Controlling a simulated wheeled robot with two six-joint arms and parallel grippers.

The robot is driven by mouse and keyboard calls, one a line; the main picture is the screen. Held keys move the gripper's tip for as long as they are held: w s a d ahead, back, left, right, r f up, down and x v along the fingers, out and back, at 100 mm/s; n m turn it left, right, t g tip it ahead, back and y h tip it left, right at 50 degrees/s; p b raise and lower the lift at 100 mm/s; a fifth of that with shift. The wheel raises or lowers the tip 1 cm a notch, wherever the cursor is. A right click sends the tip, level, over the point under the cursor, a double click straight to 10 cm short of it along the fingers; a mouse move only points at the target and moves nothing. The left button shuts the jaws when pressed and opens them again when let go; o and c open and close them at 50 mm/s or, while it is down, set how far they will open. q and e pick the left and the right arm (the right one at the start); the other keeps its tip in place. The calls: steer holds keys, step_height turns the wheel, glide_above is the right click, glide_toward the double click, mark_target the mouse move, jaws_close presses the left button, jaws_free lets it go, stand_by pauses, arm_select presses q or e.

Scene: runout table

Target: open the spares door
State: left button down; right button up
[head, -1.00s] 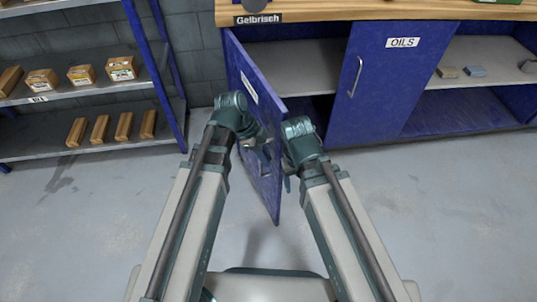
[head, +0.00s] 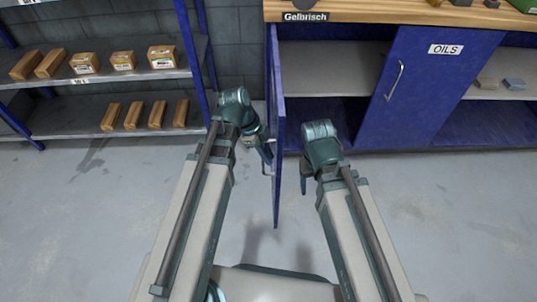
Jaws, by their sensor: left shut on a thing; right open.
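The blue spares door (head: 279,120) stands swung open, seen nearly edge-on, at the left end of the blue cabinet. Its label is not readable from this angle. My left gripper (head: 268,165) is at the left face of the door, shut on the door's handle, which is mostly hidden by the gripper. My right gripper (head: 304,180) is open and empty, to the right of the door and apart from it, in front of the open compartment (head: 325,85), which looks empty.
The grey floor (head: 460,210) in front is clear.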

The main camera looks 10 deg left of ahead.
arm_select(q)
steer(key=shift+s, duration=0.6)
steer(key=c, duration=1.2)
jaws_free()
steer(key=shift+o, duration=0.2)
steer(key=shift+w, duration=0.25)
steer(key=p+v, duration=1.2)
steer(key=v, duration=0.2)
steer(key=shift+p, duration=0.4)
steer(key=shift+w+d, duration=0.1)
steer(key=shift+d, duration=0.05)
